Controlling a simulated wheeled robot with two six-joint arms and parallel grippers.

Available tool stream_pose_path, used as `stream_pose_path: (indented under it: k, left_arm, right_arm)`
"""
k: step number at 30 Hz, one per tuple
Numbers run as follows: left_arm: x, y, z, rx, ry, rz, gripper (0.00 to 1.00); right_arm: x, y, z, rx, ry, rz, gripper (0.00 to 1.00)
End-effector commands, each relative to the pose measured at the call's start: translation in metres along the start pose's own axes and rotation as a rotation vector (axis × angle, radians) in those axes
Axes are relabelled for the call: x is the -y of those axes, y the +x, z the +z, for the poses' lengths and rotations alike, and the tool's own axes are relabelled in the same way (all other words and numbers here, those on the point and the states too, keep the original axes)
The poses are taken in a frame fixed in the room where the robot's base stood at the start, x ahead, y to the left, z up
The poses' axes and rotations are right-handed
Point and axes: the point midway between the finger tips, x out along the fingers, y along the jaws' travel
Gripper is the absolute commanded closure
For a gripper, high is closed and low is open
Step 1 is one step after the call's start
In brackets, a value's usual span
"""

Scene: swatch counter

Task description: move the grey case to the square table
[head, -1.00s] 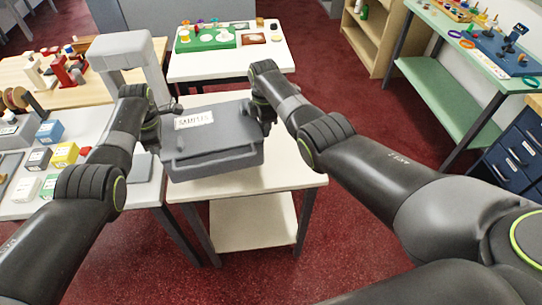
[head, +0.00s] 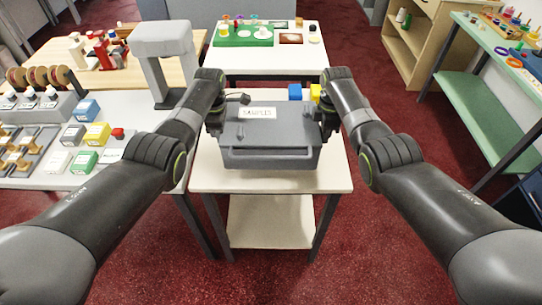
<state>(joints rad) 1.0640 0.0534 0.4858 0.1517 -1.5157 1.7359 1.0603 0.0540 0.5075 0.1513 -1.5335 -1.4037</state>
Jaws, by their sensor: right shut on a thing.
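The grey case (head: 268,158) with a white label on its lid is in the middle of the head view. It is level, over the near white, squarish table (head: 335,180); whether it touches the top I cannot tell. My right gripper (head: 327,122) is shut on the case's right side. My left gripper (head: 216,122) is at the case's left side; its fingers are hidden, so its grip cannot be made out.
A blue block (head: 295,92) and a yellow block (head: 315,92) show just behind the case. A white table (head: 265,68) with a green mat stands farther back. A grey arch-shaped stand (head: 165,45) and several small boxes are on the left. Red floor is open on the right.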

Motion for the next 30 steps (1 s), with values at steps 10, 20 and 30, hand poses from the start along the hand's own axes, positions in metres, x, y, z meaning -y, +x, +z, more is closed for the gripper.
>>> stream_pose_path:
  k: [10,20,30]
  left_arm:
    - [-0.001,0.009,-0.001,-0.002,-0.001,0.002,1.0]
    - [-0.001,0.023,-0.001,-0.002,-0.001,0.002,1.0]
    - [-0.001,0.038,-0.001,-0.002,-0.001,0.003,1.0]
  right_arm:
    - [-0.001,0.009,0.001,0.002,0.001,0.002,1.0]
    - [-0.001,0.023,0.001,0.002,0.001,0.002,1.0]
    - [-0.001,0.038,0.001,0.002,0.001,0.002,1.0]
